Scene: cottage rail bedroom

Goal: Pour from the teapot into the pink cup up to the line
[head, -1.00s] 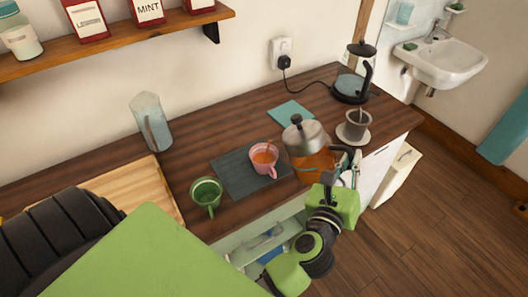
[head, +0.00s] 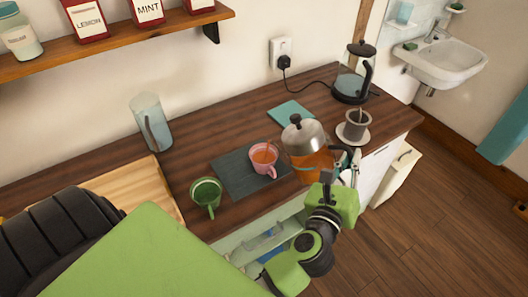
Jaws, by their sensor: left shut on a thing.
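The teapot (head: 312,163) is glass with a metal lid and amber tea inside. It is at the counter's front, just right of the pink cup. My left gripper (head: 338,170) is shut on the teapot's right side, where the handle is mostly hidden. The pink cup (head: 264,167) stands upright on a dark slate board (head: 232,170), with orange-brown tea in it. The teapot's spout side points towards the cup; I cannot tell whether tea is flowing. The line in the cup cannot be made out. My right gripper is not in view.
A green cup (head: 206,193) stands left of the board, beside a wooden board (head: 140,185). A glass jug (head: 151,122) is behind. A teal cloth (head: 290,112), a grey cup on a saucer (head: 353,137) and a kettle (head: 352,82) are at the back and right.

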